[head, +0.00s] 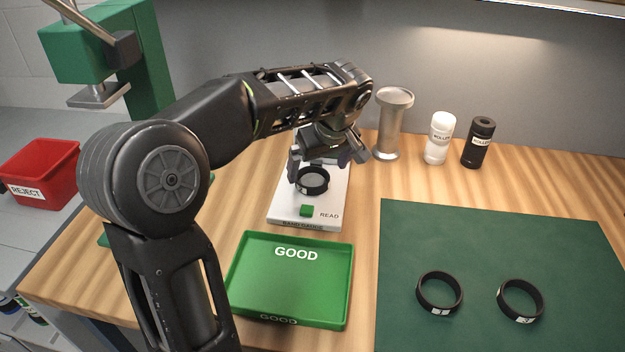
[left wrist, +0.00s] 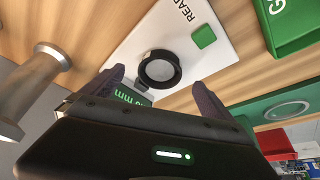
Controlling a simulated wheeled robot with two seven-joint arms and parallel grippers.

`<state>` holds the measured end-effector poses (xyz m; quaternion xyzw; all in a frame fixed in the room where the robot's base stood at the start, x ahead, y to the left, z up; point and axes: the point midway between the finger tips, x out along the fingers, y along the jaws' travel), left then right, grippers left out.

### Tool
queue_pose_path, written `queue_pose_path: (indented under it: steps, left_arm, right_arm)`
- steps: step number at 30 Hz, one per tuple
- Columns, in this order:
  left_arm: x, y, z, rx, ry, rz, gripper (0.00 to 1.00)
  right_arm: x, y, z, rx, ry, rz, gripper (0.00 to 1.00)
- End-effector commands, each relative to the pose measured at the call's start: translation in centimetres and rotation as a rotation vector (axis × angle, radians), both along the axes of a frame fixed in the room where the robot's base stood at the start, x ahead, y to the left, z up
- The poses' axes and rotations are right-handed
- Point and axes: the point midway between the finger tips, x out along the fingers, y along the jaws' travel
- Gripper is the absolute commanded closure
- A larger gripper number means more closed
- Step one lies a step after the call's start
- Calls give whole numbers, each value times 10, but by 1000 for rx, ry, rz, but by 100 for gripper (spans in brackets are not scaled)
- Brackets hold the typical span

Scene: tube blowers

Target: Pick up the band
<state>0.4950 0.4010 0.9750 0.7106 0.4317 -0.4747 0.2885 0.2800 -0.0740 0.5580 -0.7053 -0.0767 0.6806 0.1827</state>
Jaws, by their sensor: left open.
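A black band (head: 312,181) lies on the white band gauge (head: 290,214), around or on its round grey seat. It also shows in the left wrist view (left wrist: 159,69), just beyond and between my fingertips. My left gripper (head: 326,160) is open above the gauge, its fingers at the band's near side in the wrist view (left wrist: 160,88), and it holds nothing. Two more black bands lie on the green mat, one marked 1 (head: 440,292) and one whose label I read as 3 (head: 520,300). My right gripper is not in view.
A green GOOD tray (head: 240,290) is empty in front of the gauge. A red REJECT bin (head: 40,172) stands at the left. A metal spool-shaped stand (head: 390,125), a white bottle (head: 438,138) and a black bottle (head: 478,143) stand behind. The green mat (head: 480,235) has free room.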

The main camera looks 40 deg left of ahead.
Motion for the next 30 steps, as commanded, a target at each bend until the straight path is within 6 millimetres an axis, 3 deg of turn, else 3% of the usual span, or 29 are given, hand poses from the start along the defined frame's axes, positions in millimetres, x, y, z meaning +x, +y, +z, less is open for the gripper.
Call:
queue_pose_path:
  steps: [9, 28, 30]
  left_arm:
    - [6, 16, -38, 0, 3, 2, 2]
    - [7, 16, -40, 0, 0, 1, 2]
    - [7, 16, -40, 0, 0, 1, 7]
  right_arm:
    - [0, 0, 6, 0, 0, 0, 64]
    - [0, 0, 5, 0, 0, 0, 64]
    - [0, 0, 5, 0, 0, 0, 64]
